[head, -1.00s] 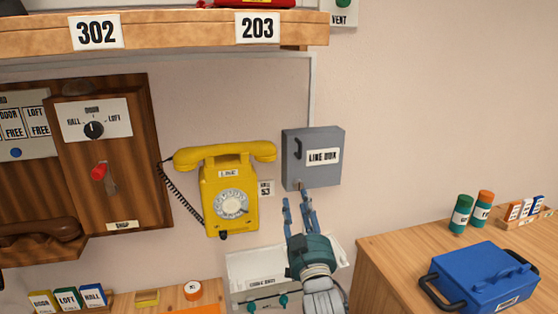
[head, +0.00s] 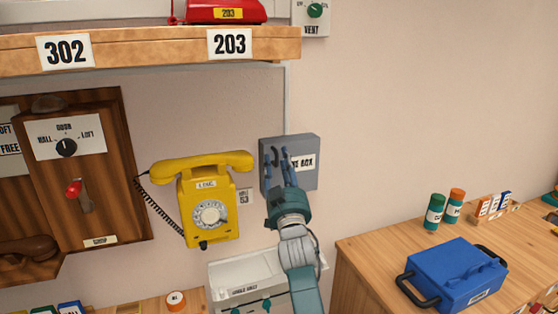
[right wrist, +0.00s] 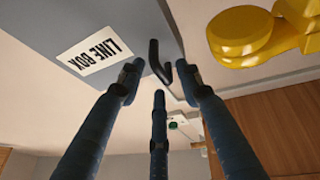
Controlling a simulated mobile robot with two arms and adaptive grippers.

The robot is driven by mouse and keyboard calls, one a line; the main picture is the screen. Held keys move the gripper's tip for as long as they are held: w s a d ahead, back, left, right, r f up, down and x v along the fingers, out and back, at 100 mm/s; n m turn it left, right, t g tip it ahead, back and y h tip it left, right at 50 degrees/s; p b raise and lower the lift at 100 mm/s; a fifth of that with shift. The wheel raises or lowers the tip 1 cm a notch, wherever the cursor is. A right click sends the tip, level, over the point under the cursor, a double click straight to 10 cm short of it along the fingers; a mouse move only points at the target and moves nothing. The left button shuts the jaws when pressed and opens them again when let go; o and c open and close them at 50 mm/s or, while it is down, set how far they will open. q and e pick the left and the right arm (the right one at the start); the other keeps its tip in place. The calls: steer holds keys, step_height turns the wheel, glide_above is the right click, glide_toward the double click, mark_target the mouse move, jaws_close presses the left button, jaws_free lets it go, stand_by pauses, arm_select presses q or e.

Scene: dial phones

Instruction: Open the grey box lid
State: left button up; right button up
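The grey line box (head: 305,180) hangs on the wall to the right of the yellow phone, and its lid looks shut. Its dark handle (head: 274,156) is on the left side of its front. My right gripper (head: 279,157) is in front of the box and partly covers its label. In the right wrist view the gripper's fingers (right wrist: 156,78) are spread, with the black handle (right wrist: 156,62) between their tips. I cannot tell whether any finger touches it. The box's underside and label also show there (right wrist: 100,38). My left gripper is not in view.
The yellow phone (head: 209,205) is on the wall just left of my right gripper. A white box (head: 240,275) is below. A blue box (head: 455,273) stands on the wooden table (head: 365,265) at the right. The wall right of the grey box is bare.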

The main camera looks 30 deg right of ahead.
jaws_close()
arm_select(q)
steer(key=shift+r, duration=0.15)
